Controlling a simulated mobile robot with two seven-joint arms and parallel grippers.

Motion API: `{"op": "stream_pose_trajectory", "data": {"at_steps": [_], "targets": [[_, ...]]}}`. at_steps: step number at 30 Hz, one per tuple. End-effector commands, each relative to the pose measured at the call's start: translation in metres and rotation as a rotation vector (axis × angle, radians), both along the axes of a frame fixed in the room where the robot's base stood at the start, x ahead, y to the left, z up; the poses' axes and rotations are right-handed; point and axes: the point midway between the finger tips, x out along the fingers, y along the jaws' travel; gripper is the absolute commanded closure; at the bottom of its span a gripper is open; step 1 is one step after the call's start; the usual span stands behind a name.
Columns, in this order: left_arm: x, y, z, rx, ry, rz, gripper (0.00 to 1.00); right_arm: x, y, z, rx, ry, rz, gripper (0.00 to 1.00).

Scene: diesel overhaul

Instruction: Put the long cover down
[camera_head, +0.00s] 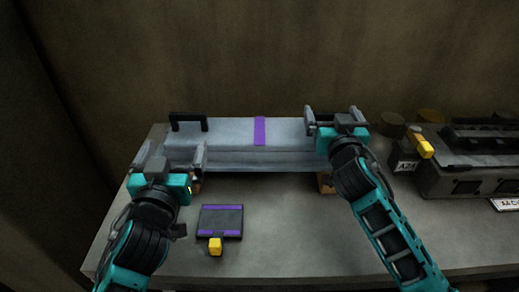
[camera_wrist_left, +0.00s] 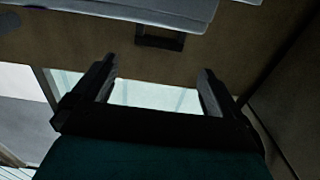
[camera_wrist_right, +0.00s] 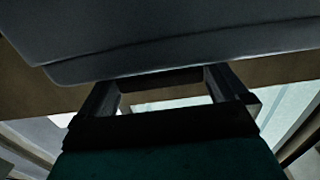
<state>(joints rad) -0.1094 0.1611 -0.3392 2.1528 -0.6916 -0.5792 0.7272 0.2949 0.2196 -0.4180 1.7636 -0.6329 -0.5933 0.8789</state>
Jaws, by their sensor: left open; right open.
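The long cover (camera_head: 225,138) is a long grey piece with a purple band across its middle. It lies level at the back of the bench, on low tan blocks (camera_head: 326,182). A black handle (camera_head: 189,120) stands at its left end. My left gripper (camera_head: 171,154) is open and empty in front of that end; the left wrist view shows the handle (camera_wrist_left: 160,38) beyond the fingertips, apart from them. My right gripper (camera_head: 332,113) is open at the right end. In the right wrist view a dark handle (camera_wrist_right: 160,82) shows between its fingertips; I cannot tell if they touch it.
The front middle of the bench is clear.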

Motion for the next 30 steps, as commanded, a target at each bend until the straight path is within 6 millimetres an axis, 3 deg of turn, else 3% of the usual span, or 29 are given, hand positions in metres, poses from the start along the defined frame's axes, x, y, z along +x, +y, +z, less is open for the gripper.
{"op": "stream_pose_trajectory", "data": {"at_steps": [18,30], "targets": [[0.0,0.0,0.0,0.0,0.0,0.0,0.0,-0.102,0.0,-0.001,0.002,0.002,0.0,0.0],[0.0,0.0,0.0,0.0,0.0,0.0,0.0,-0.116,0.0,0.0,0.001,-0.001,-0.001,0.0]]}}
